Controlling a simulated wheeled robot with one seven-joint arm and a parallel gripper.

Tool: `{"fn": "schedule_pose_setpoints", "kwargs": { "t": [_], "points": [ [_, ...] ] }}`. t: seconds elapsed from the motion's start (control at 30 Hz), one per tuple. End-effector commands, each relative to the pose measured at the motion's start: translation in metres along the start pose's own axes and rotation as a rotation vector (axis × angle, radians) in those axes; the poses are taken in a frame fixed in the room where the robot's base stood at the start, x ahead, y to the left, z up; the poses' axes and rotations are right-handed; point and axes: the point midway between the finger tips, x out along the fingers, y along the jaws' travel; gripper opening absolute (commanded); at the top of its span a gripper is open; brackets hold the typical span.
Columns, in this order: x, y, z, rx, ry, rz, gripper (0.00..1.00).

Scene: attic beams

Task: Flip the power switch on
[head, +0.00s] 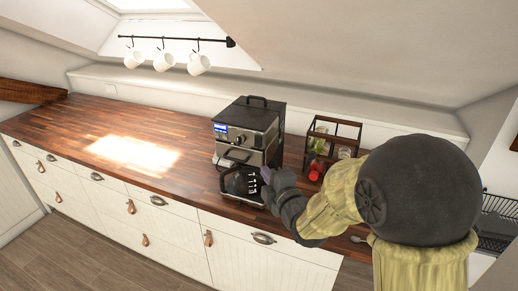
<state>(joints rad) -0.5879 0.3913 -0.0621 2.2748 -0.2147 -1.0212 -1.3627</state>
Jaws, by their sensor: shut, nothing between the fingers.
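A black and silver coffee machine (248,130) stands upright on the wooden counter, with a small lit blue display at its upper left front. My gripper (267,180) is at the machine's lower right front, close to the carafe's right side. It is shut with nothing visible in it. I cannot tell whether it touches the machine. I cannot make out the power switch; my gripper and arm hide part of the machine's lower right side.
A dark rack (334,143) with jars and a red item stands right of the machine. White mugs (164,60) hang from a black rail on the back wall. The wooden counter (60,122) is clear to the left. White drawers (110,203) are below.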

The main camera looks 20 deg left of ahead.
Motion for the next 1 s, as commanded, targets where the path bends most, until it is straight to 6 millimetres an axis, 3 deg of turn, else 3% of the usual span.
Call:
{"fn": "schedule_pose_setpoints", "kwargs": {
  "t": [0.47,1.0],
  "points": [
    [0.009,0.001,0.001,-0.001,-0.001,0.0,0.0],
    [0.084,0.003,0.0,0.0,-0.001,0.0,0.0]
  ]
}}
